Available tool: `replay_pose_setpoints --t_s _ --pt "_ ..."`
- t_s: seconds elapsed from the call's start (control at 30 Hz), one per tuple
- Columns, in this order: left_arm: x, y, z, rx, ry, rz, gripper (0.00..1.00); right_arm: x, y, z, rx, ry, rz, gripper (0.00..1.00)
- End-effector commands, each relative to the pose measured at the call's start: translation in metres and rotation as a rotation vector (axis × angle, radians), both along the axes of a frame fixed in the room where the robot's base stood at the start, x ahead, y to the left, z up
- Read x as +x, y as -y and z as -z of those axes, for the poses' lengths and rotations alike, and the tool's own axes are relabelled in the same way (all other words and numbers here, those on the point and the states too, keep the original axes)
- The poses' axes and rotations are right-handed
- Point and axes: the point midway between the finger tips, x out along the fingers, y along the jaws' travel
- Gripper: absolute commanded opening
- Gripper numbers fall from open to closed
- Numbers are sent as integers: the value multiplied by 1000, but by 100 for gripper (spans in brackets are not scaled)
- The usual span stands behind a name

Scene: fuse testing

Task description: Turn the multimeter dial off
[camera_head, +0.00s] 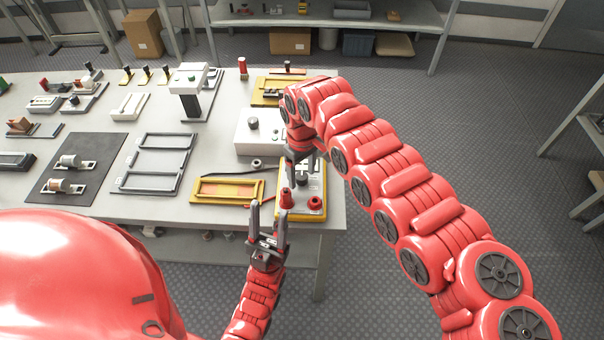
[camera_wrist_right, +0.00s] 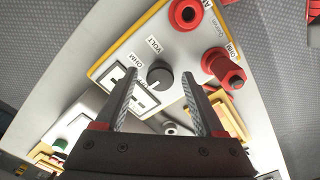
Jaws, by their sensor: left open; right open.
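The multimeter (camera_head: 314,190) is a white-faced box with yellow edges at the table's front right. In the right wrist view its face (camera_wrist_right: 133,40) carries VOLT and OHM labels beside the round dark dial (camera_wrist_right: 160,75). My right gripper (camera_wrist_right: 158,78) is open, with its fingertips on either side of the dial; contact cannot be told. In the head view, this gripper (camera_head: 299,152) is above the multimeter, partly hidden by its arm. My left gripper (camera_head: 268,212) is open and upright at the multimeter's left front corner, close to a red plug (camera_head: 287,199).
A red socket (camera_head: 315,203) is at the multimeter's front right, and a red plug (camera_wrist_right: 226,70) stands near my right finger. A yellow-framed tray (camera_head: 228,190) lies to the left. A white box with a knob (camera_head: 253,123) stands behind. The floor right of the table is clear.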

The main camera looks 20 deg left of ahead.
Motion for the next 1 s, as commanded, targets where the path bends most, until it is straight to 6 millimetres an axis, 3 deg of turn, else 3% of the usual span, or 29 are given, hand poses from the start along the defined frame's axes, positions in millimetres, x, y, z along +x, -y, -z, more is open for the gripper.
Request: replay_pose_setpoints --t_s 0.17,0.6,0.8,1.0 --pt "0 0 11 0 0 0 50 1 -1 -28 4 5 -1 71" --pt "0 0 33 0 0 0 50 0 -1 -143 3 4 0 71" --pt "0 0 32 0 0 0 50 0 0 -163 -2 0 -1 71" --pt "0 0 32 0 0 0 50 0 0 -169 0 -1 0 71"
